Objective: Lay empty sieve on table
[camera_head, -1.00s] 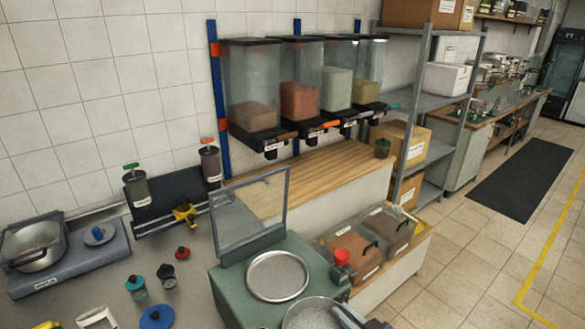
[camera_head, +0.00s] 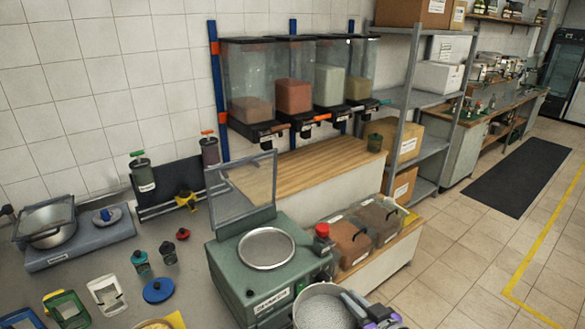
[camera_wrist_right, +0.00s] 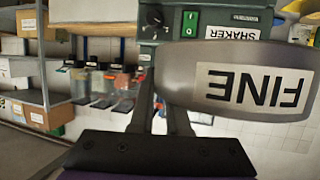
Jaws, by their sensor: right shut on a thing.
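A round metal sieve (camera_head: 322,311) with grey mesh shows at the bottom of the head view. My right gripper (camera_head: 352,302) is shut on its rim at the right side. In the wrist view, my right gripper (camera_wrist_right: 160,112) holds the sieve (camera_wrist_right: 245,82) by its wall, which bears an upside-down "FINE" label. I see no heap of material in the sieve. It is in front of the green shaker (camera_head: 228,272), apart from the round plate on top. The grey table (camera_head: 95,262) lies to the left. My left gripper is not in view.
The shaker's clear lid (camera_head: 240,190) stands open. Two bins (camera_head: 350,245) stand right of the shaker. The table holds a scale with a pot (camera_head: 48,228), a blue lid (camera_head: 158,291), small jars (camera_head: 140,260) and a white frame (camera_head: 106,295). Bare table lies between these and the shaker.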

